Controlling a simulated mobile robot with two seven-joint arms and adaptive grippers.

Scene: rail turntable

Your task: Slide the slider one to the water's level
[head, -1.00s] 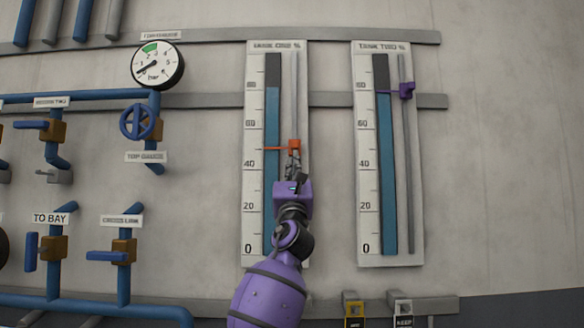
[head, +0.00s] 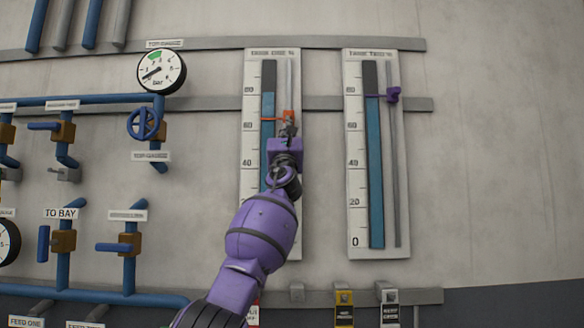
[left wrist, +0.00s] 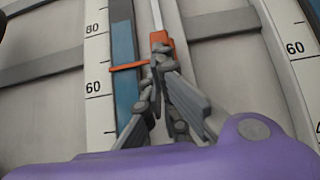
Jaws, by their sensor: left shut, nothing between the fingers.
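Slider one is an orange block (head: 288,116) on the rod of the left gauge board (head: 252,200), with a thin pointer to its left. The pointer stands a little above the 60 mark. The blue water column (head: 268,105) in that gauge tops out near 80, above the pointer. In the left wrist view the orange slider (left wrist: 180,50) shows just beyond my fingertips, its pointer crossing the blue column (left wrist: 124,45). My left gripper (head: 288,131) is shut and empty, its tips against or very near the slider's lower end. My right gripper is out of view.
The right gauge board (head: 356,252) carries a purple slider (head: 393,95) near its water top. Blue pipes with valves (head: 63,240) and a round pressure dial (head: 162,71) are on the left. Tagged fittings (head: 344,305) sit on the lower rail. The wall at right is bare.

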